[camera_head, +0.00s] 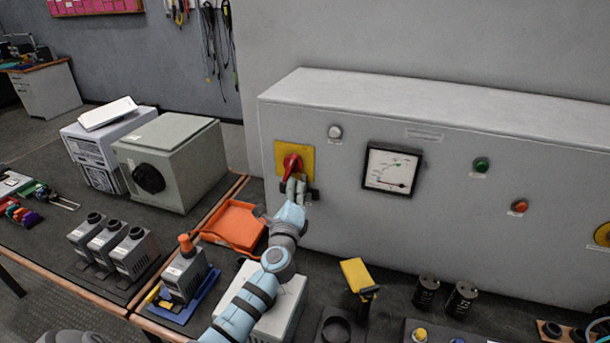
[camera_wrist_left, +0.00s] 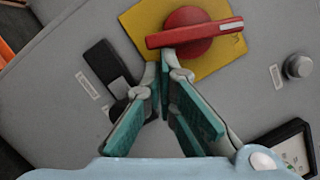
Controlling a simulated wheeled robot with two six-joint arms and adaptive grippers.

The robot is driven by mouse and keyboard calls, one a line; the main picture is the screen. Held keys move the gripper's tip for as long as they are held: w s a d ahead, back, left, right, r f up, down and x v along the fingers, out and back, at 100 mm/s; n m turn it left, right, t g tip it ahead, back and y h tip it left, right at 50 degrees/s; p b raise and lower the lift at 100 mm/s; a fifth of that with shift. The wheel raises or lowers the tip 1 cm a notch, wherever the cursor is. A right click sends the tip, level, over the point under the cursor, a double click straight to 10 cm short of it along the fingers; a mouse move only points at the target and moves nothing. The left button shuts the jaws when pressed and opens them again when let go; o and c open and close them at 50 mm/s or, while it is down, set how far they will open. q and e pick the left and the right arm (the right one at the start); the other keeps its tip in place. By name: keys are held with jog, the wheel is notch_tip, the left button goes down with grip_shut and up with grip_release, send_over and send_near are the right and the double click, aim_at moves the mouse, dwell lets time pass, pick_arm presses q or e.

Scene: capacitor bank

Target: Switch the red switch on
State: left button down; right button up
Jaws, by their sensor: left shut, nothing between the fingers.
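The red switch (camera_head: 292,165) is a rotary knob on a yellow plate (camera_head: 307,153) at the left of the grey cabinet's front. In the left wrist view the red switch (camera_wrist_left: 188,33) has a bar-shaped handle with a pale mark at its right end, and the yellow plate (camera_wrist_left: 138,18) lies behind it. My left gripper (camera_head: 297,183) is just below the knob, fingers pointing at the panel. In the left wrist view the left gripper (camera_wrist_left: 168,55) is shut and empty, its tips close under the handle; whether they touch it I cannot tell. My right gripper is not in view.
The grey cabinet (camera_head: 450,240) carries a meter (camera_head: 391,169), a green button (camera_head: 481,164) and an orange one (camera_head: 519,206). A black latch (camera_wrist_left: 108,67) sits beside the switch. An orange tray (camera_head: 233,224), a yellow-topped tool (camera_head: 356,273) and black capacitors (camera_head: 461,298) stand on the bench below.

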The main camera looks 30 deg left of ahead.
pick_arm(q)
jog(key=shift+s+a+f+m+t+h+b, duration=0.1)
jog(key=shift+a+m+t+b, duration=0.15)
jog(key=shift+m, duration=0.4)
jog(key=shift+a+m+t+h+b, duration=0.1)
jog(key=shift+a+m+b, duration=0.15)
jog(key=shift+m, duration=0.35)
jog(key=shift+s+a+f+m+t+h+b, duration=0.15)
jog(key=shift+m+b, duration=0.2)
jog(key=shift+m, duration=0.3)
dwell(3.1)
dwell(0.5)
jog(key=v, duration=1.1)
jog(key=shift+s+d, duration=0.25)
jog(key=shift+s, duration=0.1)
jog(key=shift+f, duration=0.1)
